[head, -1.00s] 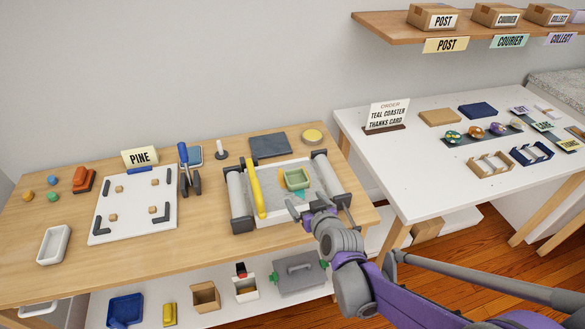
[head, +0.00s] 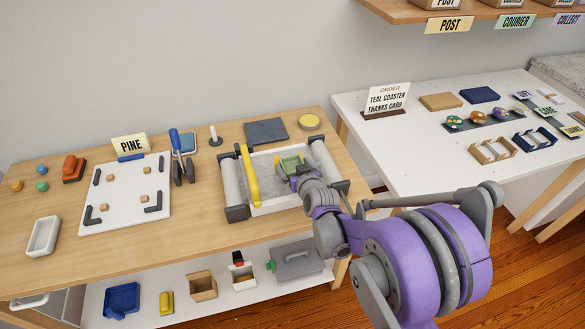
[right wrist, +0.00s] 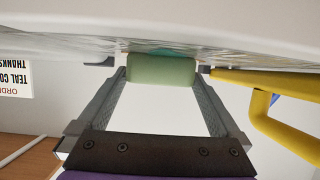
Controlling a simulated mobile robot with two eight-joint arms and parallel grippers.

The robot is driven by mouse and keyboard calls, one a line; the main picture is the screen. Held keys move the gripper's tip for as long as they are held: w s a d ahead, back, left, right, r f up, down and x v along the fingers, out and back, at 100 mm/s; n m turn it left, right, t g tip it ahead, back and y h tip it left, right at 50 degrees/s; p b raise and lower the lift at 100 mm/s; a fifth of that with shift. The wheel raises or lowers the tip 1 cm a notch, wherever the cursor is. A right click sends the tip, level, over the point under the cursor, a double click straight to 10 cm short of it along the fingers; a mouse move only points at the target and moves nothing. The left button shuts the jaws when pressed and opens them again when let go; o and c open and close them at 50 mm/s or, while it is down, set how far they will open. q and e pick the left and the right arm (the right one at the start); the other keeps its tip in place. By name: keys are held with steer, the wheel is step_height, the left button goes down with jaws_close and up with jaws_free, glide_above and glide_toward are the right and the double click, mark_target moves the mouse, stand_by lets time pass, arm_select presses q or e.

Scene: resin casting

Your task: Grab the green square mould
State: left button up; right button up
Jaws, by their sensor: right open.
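The green square mould (head: 289,160) sits in the grey-bedded tray (head: 262,208) with the rollers. In the head view my right gripper (head: 291,176) is at its near side and partly hides it. In the right wrist view the mould (right wrist: 162,70) lies between the tips of my open right gripper (right wrist: 160,82), which straddles it. I cannot tell whether a finger touches it. My left gripper is not in view.
A yellow bar (head: 249,175) crosses the tray just left of the mould and shows beside the finger in the right wrist view. Grey rollers (head: 325,166) flank the tray. A white board (head: 125,200) with wooden cubes lies further left. An order card (head: 387,99) stands on the white table.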

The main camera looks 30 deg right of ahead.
steer(key=shift+x, duration=0.8)
steer(key=c, duration=1.1)
steer(key=shift+r, duration=0.1)
